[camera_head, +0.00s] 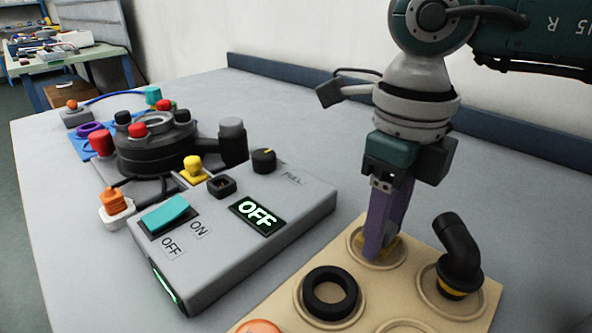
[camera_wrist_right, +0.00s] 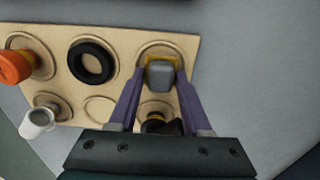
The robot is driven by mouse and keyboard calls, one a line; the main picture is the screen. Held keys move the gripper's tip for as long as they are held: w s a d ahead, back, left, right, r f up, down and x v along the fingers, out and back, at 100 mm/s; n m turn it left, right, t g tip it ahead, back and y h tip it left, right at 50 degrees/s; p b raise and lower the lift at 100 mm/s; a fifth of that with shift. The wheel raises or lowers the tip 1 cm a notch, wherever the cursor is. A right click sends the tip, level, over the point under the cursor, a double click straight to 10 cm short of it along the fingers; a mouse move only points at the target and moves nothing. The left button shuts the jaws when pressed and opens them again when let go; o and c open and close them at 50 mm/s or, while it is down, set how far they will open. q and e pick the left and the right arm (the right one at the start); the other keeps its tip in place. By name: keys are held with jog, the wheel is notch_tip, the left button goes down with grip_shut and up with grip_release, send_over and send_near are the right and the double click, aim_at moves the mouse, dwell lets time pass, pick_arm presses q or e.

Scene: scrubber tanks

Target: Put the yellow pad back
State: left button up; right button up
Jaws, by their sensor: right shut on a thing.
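The yellow pad (camera_head: 392,245) shows at the fingertips of my right gripper (camera_head: 382,250), low over a round recess of the tan board (camera_head: 488,312). In the right wrist view, the yellow pad (camera_wrist_right: 177,59) shows around and beyond a grey block (camera_wrist_right: 161,75), between the two purple fingers of my right gripper (camera_wrist_right: 160,80). The gripper is shut on this piece. The fingers hide much of the pad in the head view. I cannot tell whether the pad touches the board. My left gripper is not in view.
The board also holds a black ring (camera_head: 330,292), a black elbow piece (camera_head: 458,250) and an orange piece (camera_head: 258,326). A white cup (camera_wrist_right: 37,123) shows in the wrist view. Left of the board stands a grey control box (camera_head: 235,240) reading OFF, with a black round machine (camera_head: 150,150) behind.

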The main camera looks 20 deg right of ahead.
jog(key=shift+f, duration=0.1)
jog(key=o, duration=1.2)
jog(key=shift+r, duration=0.35)
notch_tip(320, 180, up, 12)
jog(key=p, duration=0.1)
jog(key=shift+f, duration=0.2)
